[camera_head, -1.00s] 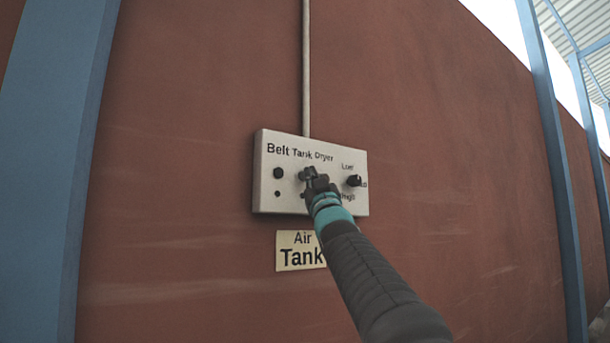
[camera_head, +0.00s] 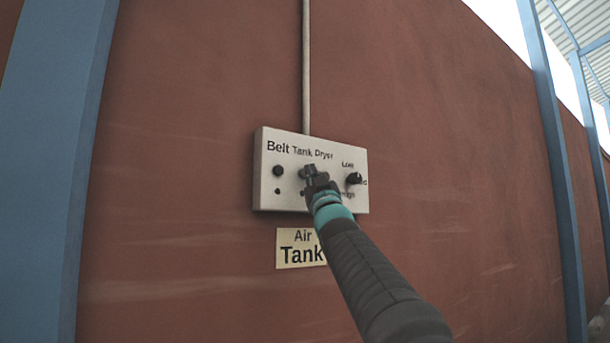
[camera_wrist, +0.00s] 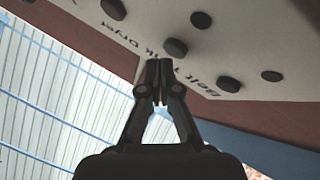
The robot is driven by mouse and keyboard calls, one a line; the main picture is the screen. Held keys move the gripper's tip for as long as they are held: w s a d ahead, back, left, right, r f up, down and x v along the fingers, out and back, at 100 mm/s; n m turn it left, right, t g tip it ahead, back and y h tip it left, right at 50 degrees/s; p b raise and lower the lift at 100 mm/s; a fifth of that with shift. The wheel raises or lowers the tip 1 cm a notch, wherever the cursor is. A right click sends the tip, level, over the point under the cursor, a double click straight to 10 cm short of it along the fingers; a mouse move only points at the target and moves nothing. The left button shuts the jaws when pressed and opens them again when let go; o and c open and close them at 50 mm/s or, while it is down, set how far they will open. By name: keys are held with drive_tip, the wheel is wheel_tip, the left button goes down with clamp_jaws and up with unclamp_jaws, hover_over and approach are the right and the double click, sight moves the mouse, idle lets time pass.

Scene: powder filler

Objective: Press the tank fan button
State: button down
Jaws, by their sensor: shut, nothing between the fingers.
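The control panel (camera_head: 264,199) is a light box on the red wall with the words Belt, Tank and Dryer along its top. My gripper (camera_head: 306,172) is shut and empty, with its tips at the panel just below the word Tank. In the wrist view the panel appears turned over, and the dark round Tank button (camera_wrist: 175,47) shows just beyond the shut fingertips (camera_wrist: 160,63). I cannot tell whether the tips touch it.
The Belt button (camera_head: 278,171) is left of my gripper, with a small dark dot below it. A black knob (camera_head: 354,179) is to the right. An Air Tank sign (camera_head: 290,259) hangs below the panel, and a pipe (camera_head: 306,70) runs up from it.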

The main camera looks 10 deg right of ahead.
drive_tip(key=shift+w, duration=0.1)
idle(0.3)
drive_tip(key=shift+w+a, duration=0.2)
drive_tip(key=shift+w, duration=0.1)
idle(0.5)
drive_tip(key=shift+s, duration=0.1)
drive_tip(key=shift+s+d, duration=0.2)
drive_tip(key=shift+s, duration=0.15)
drive_tip(key=shift+s+d+b, duration=0.35)
drive_tip(key=shift+s+d, duration=0.1)
drive_tip(key=shift+s, duration=0.45)
drive_tip(key=shift+s+d+b, duration=0.3)
drive_tip(key=shift+s+d, duration=0.2)
drive_tip(key=shift+s, duration=0.35)
drive_tip(key=shift+s+d+b, duration=0.35)
drive_tip(key=shift+s+d, duration=0.1)
drive_tip(key=shift+s, duration=0.45)
idle(0.4)
